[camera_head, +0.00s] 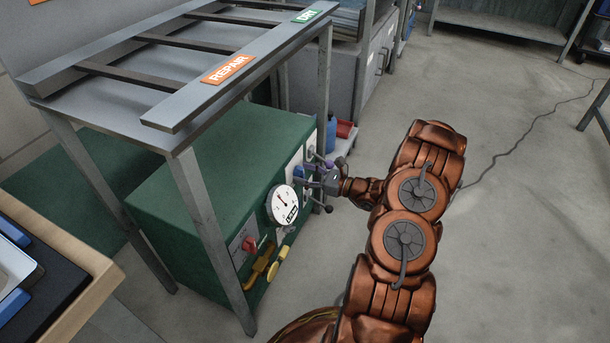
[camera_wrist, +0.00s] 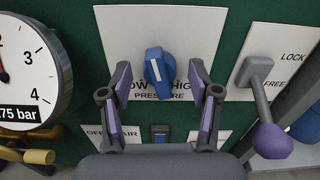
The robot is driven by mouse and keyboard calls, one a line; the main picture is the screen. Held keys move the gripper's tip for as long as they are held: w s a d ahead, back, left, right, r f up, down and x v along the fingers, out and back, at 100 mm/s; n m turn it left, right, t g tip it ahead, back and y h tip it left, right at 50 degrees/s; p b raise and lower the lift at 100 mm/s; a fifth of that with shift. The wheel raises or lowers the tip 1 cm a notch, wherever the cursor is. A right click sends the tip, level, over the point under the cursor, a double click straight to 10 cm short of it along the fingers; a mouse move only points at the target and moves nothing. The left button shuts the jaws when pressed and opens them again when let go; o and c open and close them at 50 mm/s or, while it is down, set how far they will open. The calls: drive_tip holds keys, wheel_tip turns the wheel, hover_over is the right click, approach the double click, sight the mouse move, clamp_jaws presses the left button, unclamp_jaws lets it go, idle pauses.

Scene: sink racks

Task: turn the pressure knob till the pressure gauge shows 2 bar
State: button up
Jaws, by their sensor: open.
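The blue pressure knob (camera_wrist: 158,68) is on a white plate marked LOW, HIGH and PRESSURE in the wrist view. Its grip is nearly upright, tilted slightly. My gripper (camera_wrist: 161,76) is open, with one purple-padded finger on each side of the knob and a gap visible on both sides. The head view shows my gripper (camera_head: 312,174) at the front of the green cabinet. The pressure gauge (camera_wrist: 33,75) is cut off by the wrist view's left edge; its readout ends in "75 bar", with the leading part hidden. The gauge (camera_head: 284,203) shows whole in the head view, its readout too small to read.
A LOCK/FREE lever with a purple ball (camera_wrist: 274,141) is close right of my gripper. A small blue rocker switch (camera_wrist: 159,133) is below the knob. A red knob (camera_head: 250,244) and yellow handles (camera_head: 272,270) are lower left. A grey rack (camera_head: 190,215) stands over the cabinet (camera_head: 185,215).

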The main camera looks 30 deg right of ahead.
drive_tip(key=shift+c, duration=0.4)
drive_tip(key=c, duration=1.1)
drive_tip(key=shift+w+r, duration=0.1)
drive_tip(key=shift+r+p, duration=0.1)
drive_tip(key=shift+p, duration=0.25)
drive_tip(key=shift+w+r+p, duration=0.15)
drive_tip(key=shift+r+p, duration=0.05)
drive_tip(key=shift+p, duration=0.4)
drive_tip(key=shift+r+m+p, duration=0.1)
drive_tip(key=shift+m+p, duration=0.3)
drive_tip(key=shift+p, duration=0.5)
